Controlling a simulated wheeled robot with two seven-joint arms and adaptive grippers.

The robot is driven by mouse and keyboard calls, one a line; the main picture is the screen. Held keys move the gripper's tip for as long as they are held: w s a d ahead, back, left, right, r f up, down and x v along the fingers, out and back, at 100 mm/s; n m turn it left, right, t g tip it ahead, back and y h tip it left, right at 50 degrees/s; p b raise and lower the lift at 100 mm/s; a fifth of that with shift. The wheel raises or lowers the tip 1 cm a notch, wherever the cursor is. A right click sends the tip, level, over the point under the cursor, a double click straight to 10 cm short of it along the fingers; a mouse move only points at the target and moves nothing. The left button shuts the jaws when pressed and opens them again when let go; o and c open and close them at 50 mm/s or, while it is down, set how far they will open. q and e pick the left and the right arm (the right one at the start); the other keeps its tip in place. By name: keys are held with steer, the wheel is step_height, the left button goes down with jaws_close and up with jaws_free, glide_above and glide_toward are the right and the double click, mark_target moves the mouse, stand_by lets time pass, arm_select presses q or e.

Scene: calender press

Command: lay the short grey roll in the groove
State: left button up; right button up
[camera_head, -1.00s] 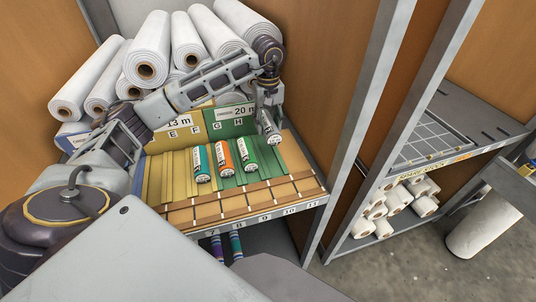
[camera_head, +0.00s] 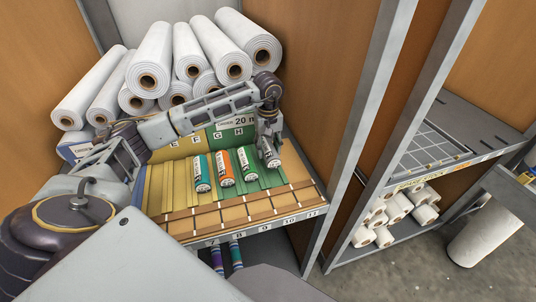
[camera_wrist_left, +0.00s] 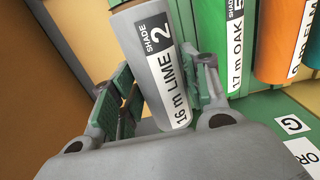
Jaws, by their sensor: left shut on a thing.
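The short grey roll (camera_head: 270,155), with a white label reading 16 m LIME, shade 2, is held in my left gripper (camera_head: 267,128). In the left wrist view the grey roll (camera_wrist_left: 152,62) sits between the green finger pads of my left gripper (camera_wrist_left: 160,88). It lies roughly parallel to the green roll (camera_head: 246,162) on its left, over the right end of the green grooved rack (camera_head: 277,179). I cannot tell whether it touches the groove under it. My right gripper is not in view.
An orange roll (camera_head: 224,168) and a teal roll (camera_head: 203,174) lie in grooves left of the green roll. Yellow grooves (camera_head: 168,187) at the left are bare. Large white rolls (camera_head: 178,60) are piled behind. A grey shelf post (camera_head: 345,130) stands close on the right.

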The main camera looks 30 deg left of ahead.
arm_select(q)
steer(key=shift+f, duration=0.1)
steer(key=shift+f, duration=0.6)
step_height(320, 180, down, 2)
steer(key=shift+f+p, duration=0.1)
steer(key=shift+p, duration=0.2)
steer(key=shift+f, duration=0.2)
steer(key=o, duration=1)
steer(key=shift+r, duration=0.2)
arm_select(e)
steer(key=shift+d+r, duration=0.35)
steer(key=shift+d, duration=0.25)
